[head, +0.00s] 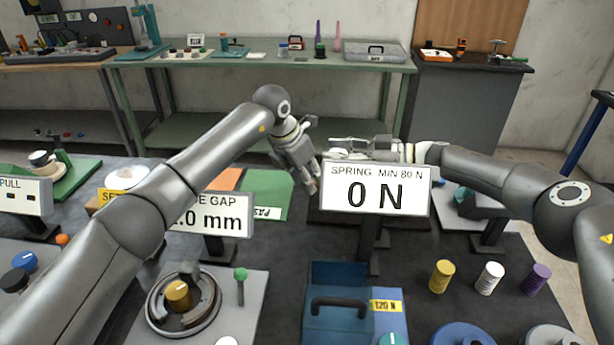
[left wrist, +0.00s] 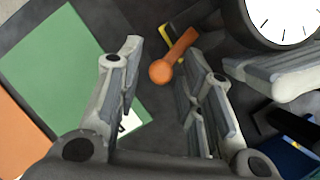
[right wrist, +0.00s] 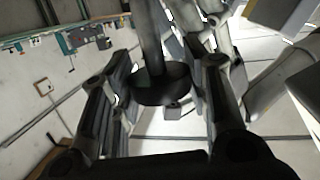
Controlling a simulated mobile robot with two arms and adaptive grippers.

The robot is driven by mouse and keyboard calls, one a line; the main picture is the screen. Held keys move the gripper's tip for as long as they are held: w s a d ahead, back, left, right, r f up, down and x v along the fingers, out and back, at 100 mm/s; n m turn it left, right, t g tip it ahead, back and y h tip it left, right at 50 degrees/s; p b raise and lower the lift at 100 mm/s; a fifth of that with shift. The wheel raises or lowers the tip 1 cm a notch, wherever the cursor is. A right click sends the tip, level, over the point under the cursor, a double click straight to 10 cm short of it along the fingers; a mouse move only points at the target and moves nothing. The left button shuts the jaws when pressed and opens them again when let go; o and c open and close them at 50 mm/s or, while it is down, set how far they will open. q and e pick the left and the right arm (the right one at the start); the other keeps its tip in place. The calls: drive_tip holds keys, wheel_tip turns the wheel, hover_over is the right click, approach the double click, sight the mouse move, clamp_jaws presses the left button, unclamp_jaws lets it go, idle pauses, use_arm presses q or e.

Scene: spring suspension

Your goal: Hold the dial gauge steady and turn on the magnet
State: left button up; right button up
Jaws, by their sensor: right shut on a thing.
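The dial gauge (left wrist: 285,18) shows a white face with black ticks and a dark rim at the upper right of the left wrist view. My right gripper (head: 352,148) is shut on it behind the 0 N sign; in the right wrist view a dark disc with a stem (right wrist: 160,85) lies between its fingers. An orange ball-ended lever (left wrist: 175,58), apparently the magnet switch, shows between my left gripper's spread fingers. My left gripper (head: 308,180) is open, pointing down left of the sign. Whether it touches the lever is unclear. The gauge is hidden in the head view.
The 0 N sign (head: 375,190) stands in front of the grippers. A blue bin (head: 335,285) with a dark handle and a ring fixture (head: 180,305) are nearer. A green mat (head: 262,196) lies to the left. Yellow, white and purple cylinders stand at right.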

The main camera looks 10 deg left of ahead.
use_arm(q)
clamp_jaws()
drive_tip(key=shift+s+d+n+y, duration=0.15)
drive_tip(key=shift+s+n+y, duration=0.15)
drive_tip(key=shift+n, duration=0.45)
drive_tip(key=shift+s+d+n+y, duration=0.15)
drive_tip(key=shift+s+n+y, duration=0.1)
drive_tip(key=shift+n, duration=0.5)
drive_tip(key=shift+o, duration=1.3)
unclamp_jaws()
drive_tip(key=v, duration=0.8)
drive_tip(key=shift+s+a+f, duration=0.1)
drive_tip(key=shift+s, duration=0.05)
